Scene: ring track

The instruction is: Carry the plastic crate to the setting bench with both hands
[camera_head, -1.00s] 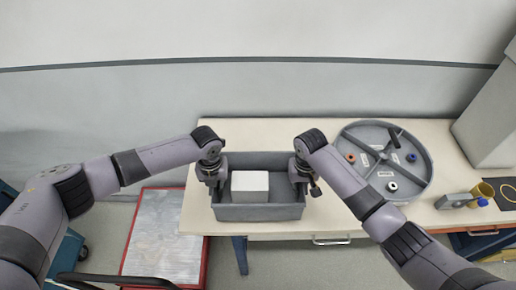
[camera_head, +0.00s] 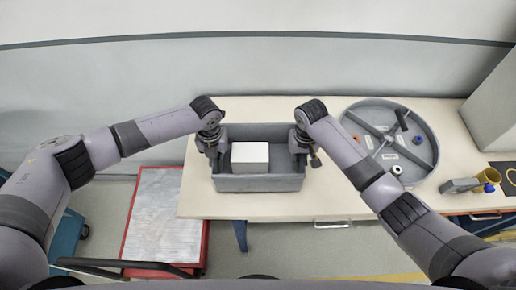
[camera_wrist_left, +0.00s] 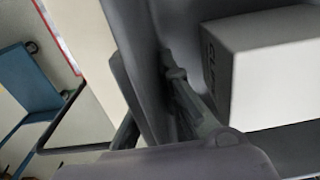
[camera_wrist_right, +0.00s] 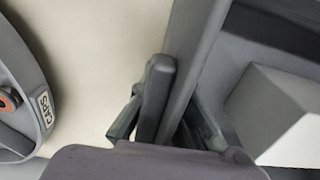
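The grey plastic crate (camera_head: 258,184) is over the wooden-topped bench (camera_head: 195,205), near its front edge. I cannot tell whether it rests on the top or hangs just above it. A white box (camera_head: 250,157) sits inside it and also shows in the left wrist view (camera_wrist_left: 265,70). My left gripper (camera_head: 211,148) is shut on the crate's left wall, with fingers on both sides of it in the left wrist view (camera_wrist_left: 165,115). My right gripper (camera_head: 302,146) is shut on the right wall; the right wrist view (camera_wrist_right: 165,115) shows its fingers either side.
A round grey divided tray (camera_head: 388,140) with small rings stands on the bench, right of the crate. A grey block (camera_head: 460,185), a yellow cup (camera_head: 489,176) and a large grey box (camera_head: 495,110) are farther right. A red-framed platform (camera_head: 165,225) stands on the floor at left.

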